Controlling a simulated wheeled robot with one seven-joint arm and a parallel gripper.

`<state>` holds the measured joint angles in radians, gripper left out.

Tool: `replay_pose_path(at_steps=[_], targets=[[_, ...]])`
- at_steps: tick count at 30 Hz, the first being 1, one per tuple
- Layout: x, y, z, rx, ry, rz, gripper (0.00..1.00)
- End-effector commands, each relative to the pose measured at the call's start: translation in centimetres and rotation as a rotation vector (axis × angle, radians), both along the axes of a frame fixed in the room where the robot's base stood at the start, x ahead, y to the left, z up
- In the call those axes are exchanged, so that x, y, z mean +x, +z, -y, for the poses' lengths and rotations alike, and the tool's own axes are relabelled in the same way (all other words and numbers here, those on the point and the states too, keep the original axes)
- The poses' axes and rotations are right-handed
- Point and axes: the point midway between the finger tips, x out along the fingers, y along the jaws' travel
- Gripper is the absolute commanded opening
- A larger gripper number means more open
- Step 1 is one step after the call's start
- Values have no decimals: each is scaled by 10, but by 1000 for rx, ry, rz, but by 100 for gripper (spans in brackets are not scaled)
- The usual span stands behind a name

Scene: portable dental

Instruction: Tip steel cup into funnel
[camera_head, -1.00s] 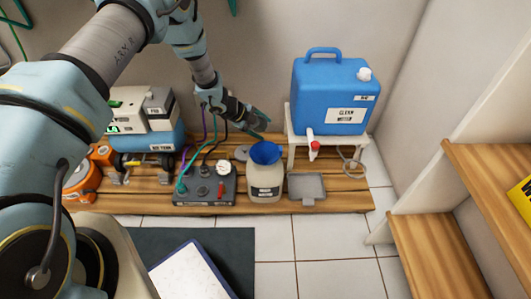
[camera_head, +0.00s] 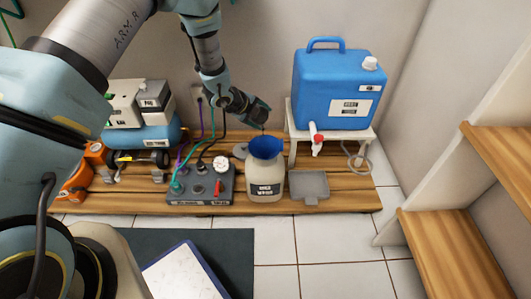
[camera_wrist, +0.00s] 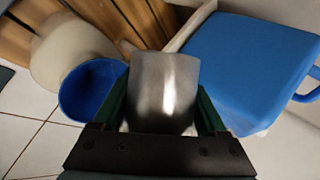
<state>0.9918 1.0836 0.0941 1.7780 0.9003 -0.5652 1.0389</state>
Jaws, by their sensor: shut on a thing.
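A blue funnel (camera_head: 265,147) sits in the mouth of a cream bottle (camera_head: 266,182) on the wooden pallet. My gripper (camera_head: 262,116) is just above and behind the funnel in the head view. In the wrist view my gripper (camera_wrist: 163,110) is shut on a shiny steel cup (camera_wrist: 165,85), held between its two green fingers. The funnel (camera_wrist: 90,90) shows there just left of the cup, with a gap that I cannot measure. The bottle (camera_wrist: 55,50) lies partly behind it. The cup's opening and contents are hidden, and the cup is not clear in the head view.
A blue jug (camera_head: 335,88) with a red-handled tap stands on a white stand right of the gripper. A grey control box (camera_head: 200,187) with cables is left of the bottle. A grey tray (camera_head: 310,187) is to its right.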

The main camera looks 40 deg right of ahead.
Motion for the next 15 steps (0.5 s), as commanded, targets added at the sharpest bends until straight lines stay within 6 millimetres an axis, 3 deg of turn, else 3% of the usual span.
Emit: replay_pose_path(at_steps=[15], targets=[[-4,-3,-1,-9,-1,50,15]])
